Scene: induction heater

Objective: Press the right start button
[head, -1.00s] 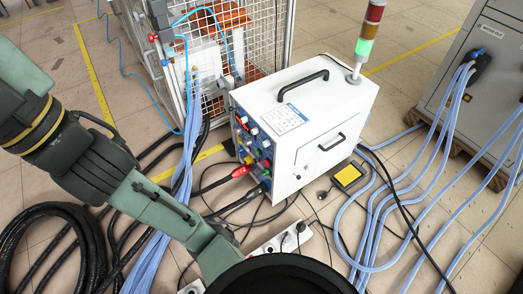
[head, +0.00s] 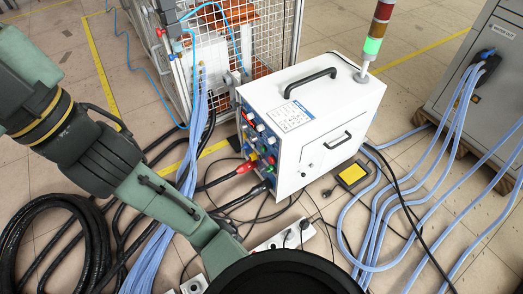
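The white heater box (head: 335,120) stands on the floor right of centre in the head view. Its blue control panel (head: 257,150) faces left and is seen at a steep angle. The panel carries several small red, white, green and yellow knobs or buttons, too small to tell which is the right start button. Red and black cable plugs enter its lower part. My arm (head: 150,190) runs from the upper left to the bottom middle, in front of and left of the box. My gripper is not in view.
A lit green signal tower (head: 373,46) stands on the box. Behind it is a wire cage (head: 250,40). Black cable coils (head: 50,240), blue hoses (head: 375,235), a power strip (head: 285,238) and a yellow pedal (head: 352,174) lie on the floor. A grey cabinet (head: 465,95) stands right.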

